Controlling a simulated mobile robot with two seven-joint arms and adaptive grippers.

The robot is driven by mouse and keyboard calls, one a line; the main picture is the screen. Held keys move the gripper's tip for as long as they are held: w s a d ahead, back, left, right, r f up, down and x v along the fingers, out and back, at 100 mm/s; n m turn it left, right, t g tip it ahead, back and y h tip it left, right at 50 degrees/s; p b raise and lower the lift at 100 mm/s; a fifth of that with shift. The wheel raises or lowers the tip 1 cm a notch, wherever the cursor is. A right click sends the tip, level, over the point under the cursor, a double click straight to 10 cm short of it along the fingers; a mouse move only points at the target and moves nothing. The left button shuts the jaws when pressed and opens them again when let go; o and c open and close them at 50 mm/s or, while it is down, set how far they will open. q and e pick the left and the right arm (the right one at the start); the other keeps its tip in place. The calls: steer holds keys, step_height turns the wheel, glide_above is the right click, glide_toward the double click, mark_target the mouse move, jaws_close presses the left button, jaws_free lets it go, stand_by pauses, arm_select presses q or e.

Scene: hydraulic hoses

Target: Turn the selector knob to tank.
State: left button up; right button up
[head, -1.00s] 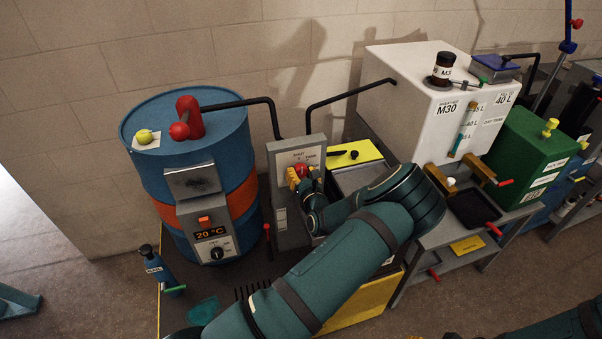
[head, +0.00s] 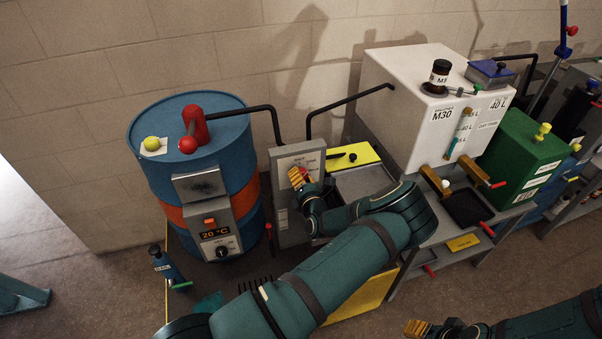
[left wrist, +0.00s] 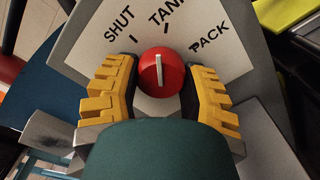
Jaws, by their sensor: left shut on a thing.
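The selector knob (left wrist: 161,72) is a round red knob with a white pointer bar. It sits on a pale plate (left wrist: 226,60) marked SHUT, TANK and PACK. The pointer stands almost straight up in the left wrist view, close to the line of the TANK mark. My left gripper (head: 299,177) is shut on the knob, one yellow finger on each side; its fingers also show in the left wrist view (left wrist: 160,88). In the head view the fingers largely hide the knob. My right gripper (head: 418,328) shows only partly at the bottom edge, away from the panel.
A blue drum (head: 150,193) with an orange band and a red-handled fitting stands left of the panel. A white M30 tank (head: 398,115) and a green tank (head: 520,160) stand right. A black pipe (head: 345,101) runs from the white tank down behind the panel.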

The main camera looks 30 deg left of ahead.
arm_select(q)
steer(key=shift+r+m+p, duration=0.1)
steer(key=shift+m+p, duration=0.3)
steer(key=shift+m, duration=0.6)
steer(key=o, duration=1.2)
steer(key=v, duration=1.2)
